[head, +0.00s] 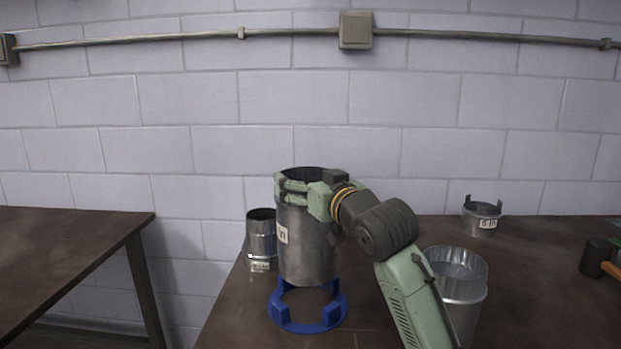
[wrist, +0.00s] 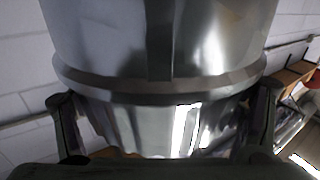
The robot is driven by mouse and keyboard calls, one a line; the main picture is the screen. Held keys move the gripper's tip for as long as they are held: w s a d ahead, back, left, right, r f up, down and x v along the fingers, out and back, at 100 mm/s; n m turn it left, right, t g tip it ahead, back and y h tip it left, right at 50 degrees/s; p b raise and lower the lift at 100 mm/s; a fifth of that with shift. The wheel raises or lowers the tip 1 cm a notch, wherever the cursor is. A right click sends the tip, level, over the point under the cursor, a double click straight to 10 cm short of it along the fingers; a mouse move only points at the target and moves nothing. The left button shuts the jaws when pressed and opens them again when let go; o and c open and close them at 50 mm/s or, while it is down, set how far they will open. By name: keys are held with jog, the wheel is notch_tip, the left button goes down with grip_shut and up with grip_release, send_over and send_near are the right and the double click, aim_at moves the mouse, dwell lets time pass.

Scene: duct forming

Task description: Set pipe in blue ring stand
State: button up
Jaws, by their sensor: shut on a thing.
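A grey metal pipe (head: 306,245) with a white label is held upright by my gripper (head: 304,190), whose fingers close around it near its top. In the wrist view the pipe (wrist: 160,50) fills the middle, with my gripper's fingers (wrist: 165,120) on either side of it. The blue ring stand (head: 307,326) lies on the table below the pipe. The pipe's lower end appears above or at the back of the ring; I cannot tell whether it touches the stand.
A smaller labelled pipe (head: 262,240) stands behind on the left. A wider metal pipe (head: 456,285) stands right of my arm. A short notched collar (head: 481,217) and a mallet (head: 596,258) are farther right on the brown table (head: 545,300). Another table (head: 65,255) is at left.

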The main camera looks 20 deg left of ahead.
jog(key=shift+s+f+b, duration=0.15)
jog(key=shift+f+b, duration=0.15)
jog(key=shift+f, duration=0.05)
notch_tip(320, 180, down, 9)
jog(key=b, duration=0.6)
jog(key=shift+r, duration=0.15)
dwell(0.3)
jog(key=o, duration=1.8)
jog(key=v, duration=1.2)
